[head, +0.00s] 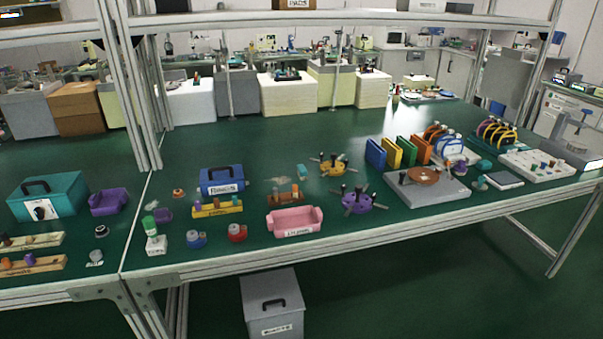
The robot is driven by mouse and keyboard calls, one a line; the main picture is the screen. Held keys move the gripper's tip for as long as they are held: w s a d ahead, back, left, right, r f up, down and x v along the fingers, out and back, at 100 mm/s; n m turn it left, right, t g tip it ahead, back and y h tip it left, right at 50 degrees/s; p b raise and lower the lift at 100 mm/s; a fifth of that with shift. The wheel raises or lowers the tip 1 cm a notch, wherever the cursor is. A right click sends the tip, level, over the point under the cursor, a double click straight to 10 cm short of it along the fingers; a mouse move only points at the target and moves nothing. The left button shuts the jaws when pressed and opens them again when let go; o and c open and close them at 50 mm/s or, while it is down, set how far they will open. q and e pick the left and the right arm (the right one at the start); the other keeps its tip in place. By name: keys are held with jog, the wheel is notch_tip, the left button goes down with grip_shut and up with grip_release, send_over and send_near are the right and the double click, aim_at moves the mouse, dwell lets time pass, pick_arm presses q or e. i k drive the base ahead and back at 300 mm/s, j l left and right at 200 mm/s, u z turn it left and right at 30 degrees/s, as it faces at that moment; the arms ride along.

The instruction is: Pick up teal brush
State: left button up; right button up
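I cannot make out a brush for certain. A small rounded teal object (483,164) lies on the green bench at the right, behind a grey plate (428,187) with a brown disc on it. A second small teal-green piece (480,184) lies just in front of it, by the grey plate's right edge. Both are too small to tell which is a brush. A pale teal item (302,171) also shows near the bench middle. Neither of my grippers is in view.
The green bench (270,145) holds a pink bin (295,221), a blue box (222,180), a purple holder (358,201) with dark knobs, coloured upright folders (398,152) and a white board (537,164). Frame posts stand at left. A grey bin (272,303) stands below. The bench's rear middle is clear.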

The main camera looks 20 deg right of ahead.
aim_at(302, 171)
jog(key=i+l+u, duration=0.15)
jog(key=l, duration=0.15)
jog(key=i+l+u, duration=0.2)
jog(key=l, duration=0.15)
jog(key=i+l+u, duration=0.15)
jog(key=l, duration=0.2)
jog(key=l+u, duration=0.15)
jog(key=l, duration=0.2)
jog(key=i, duration=0.05)
